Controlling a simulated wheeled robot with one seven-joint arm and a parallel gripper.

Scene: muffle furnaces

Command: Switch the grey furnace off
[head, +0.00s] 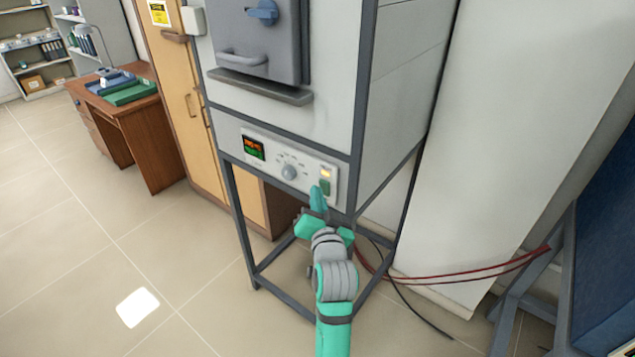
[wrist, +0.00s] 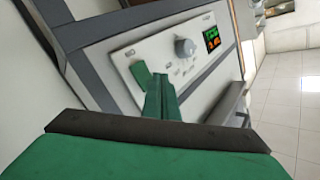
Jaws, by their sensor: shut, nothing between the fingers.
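The grey furnace (head: 330,115) stands on a dark grey metal frame, with its grey door (head: 260,40) closed. In the wrist view the fingers (wrist: 161,98) point at the panel, just beside the green switch (wrist: 140,74). I cannot tell whether they touch it. The knob (wrist: 185,47) and lit display (wrist: 212,38) lie beyond.
Red and black cables (head: 460,275) run by the frame's legs. A blue unit (head: 605,250) on a grey stand is at right. A wooden cabinet (head: 175,95) and desk (head: 140,115) are at left. The tiled floor at front left is clear.

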